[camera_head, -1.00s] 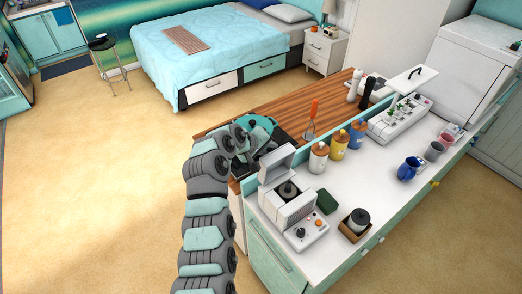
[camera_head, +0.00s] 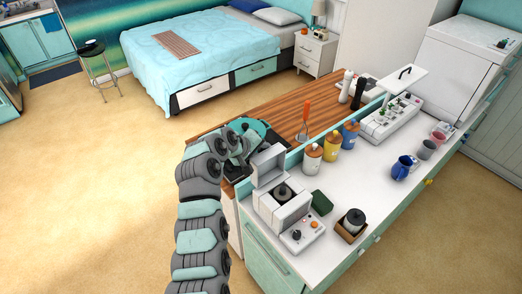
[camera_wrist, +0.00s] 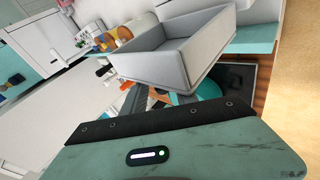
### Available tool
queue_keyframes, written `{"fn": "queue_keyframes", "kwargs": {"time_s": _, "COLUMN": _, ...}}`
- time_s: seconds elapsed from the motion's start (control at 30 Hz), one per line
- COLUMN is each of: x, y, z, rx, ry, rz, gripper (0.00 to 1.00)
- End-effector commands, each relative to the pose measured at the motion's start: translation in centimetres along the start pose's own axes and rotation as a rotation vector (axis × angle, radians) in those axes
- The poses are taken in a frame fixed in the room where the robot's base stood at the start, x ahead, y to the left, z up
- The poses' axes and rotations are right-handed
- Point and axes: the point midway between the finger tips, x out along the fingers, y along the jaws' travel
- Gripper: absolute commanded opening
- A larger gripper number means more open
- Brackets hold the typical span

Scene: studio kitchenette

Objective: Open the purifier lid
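The purifier, which I take to be the white boxy device (camera_head: 282,203) with a round dark part in its open top, stands at the near left end of the white counter. Its hollow white lid (camera_head: 268,166) stands raised at the back, and shows large as a grey-white open box in the wrist view (camera_wrist: 170,58). My gripper (camera_head: 243,160) is just left of the raised lid, partly hidden. In the wrist view, dark finger parts (camera_wrist: 150,97) show below the lid, largely covered by my teal wrist housing. I cannot tell whether they touch the lid or how far apart they are.
A green block (camera_head: 321,203) and a brown box with a dark-topped canister (camera_head: 352,224) sit right of the device. Several colored canisters (camera_head: 331,147) stand behind it. A wooden counter (camera_head: 290,115) lies beyond, with an orange-handled utensil (camera_head: 306,112). Floor left of my arm is clear.

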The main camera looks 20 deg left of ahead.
Motion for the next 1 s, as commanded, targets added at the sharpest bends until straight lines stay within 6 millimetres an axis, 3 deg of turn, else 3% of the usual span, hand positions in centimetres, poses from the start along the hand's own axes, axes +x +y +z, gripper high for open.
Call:
{"fn": "queue_keyframes", "kwargs": {"time_s": 0.47, "x": -0.9, "y": 0.1, "z": -0.1, "rx": 0.001, "ry": 0.002, "rz": 0.003, "gripper": 0.39}}
{"fn": "queue_keyframes", "kwargs": {"time_s": 1.0, "x": -8.8, "y": -0.1, "z": -0.1, "rx": 0.0, "ry": 0.005, "rz": 0.002, "gripper": 0.39}}
